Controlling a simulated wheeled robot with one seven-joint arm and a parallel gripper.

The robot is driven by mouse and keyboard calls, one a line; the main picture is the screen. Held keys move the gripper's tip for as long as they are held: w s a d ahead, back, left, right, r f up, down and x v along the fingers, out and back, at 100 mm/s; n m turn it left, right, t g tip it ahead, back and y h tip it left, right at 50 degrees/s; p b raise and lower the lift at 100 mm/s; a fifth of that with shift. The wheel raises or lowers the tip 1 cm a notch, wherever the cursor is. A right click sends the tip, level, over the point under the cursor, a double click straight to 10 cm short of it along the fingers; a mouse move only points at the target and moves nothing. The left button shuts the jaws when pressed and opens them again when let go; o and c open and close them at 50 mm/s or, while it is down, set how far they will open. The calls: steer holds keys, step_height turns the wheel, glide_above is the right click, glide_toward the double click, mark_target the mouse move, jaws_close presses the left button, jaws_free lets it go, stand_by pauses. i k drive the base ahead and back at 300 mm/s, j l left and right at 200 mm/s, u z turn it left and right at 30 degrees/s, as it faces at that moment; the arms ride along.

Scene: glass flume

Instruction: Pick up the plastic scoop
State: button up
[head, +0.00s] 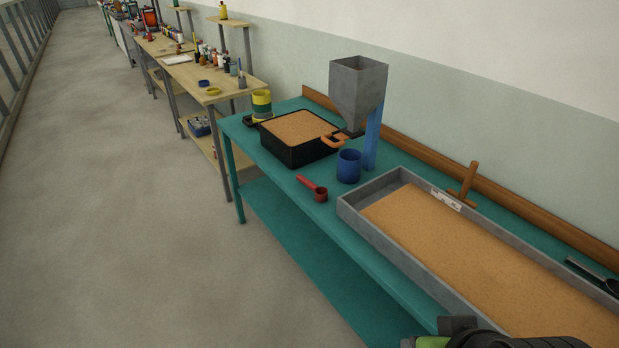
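A red scoop (313,189), which looks like plastic, lies on the teal bench near its front edge. Its round cup is toward the lower right and its handle points to the upper left. A dark scoop-like tool (592,275) lies at the far right of the bench, partly cut off by the picture edge. Dark and green parts of my arm (458,334) show at the bottom edge, well away from the red scoop. I cannot make out the fingertips or whether they hold anything.
A black tub of sand (298,152), a blue cup (349,167) and a grey hopper on a blue post (372,135) stand behind the scoop. A long grey sand tray (375,226) lies to its right. The floor (130,220) left of the bench is clear.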

mark_target(320, 192)
steer(key=i+j, duration=0.25)
steer(key=i+j+z, duration=0.15)
steer(key=i+j, duration=0.15)
steer(key=j, duration=0.2)
steer(key=i+j, duration=0.25)
steer(key=j, duration=0.15)
steer(key=i+j+z, duration=0.15)
steer(key=i+j, duration=0.3)
steer(key=j, duration=0.35)
steer(key=i+j+z, duration=0.15)
steer(key=j, duration=0.25)
steer(key=i+j, duration=0.3)
steer(key=j, duration=0.15)
steer(key=i+j+z, duration=0.1)
steer(key=j, duration=0.35)
steer(key=i+l, duration=0.35)
steer(key=l, duration=0.2)
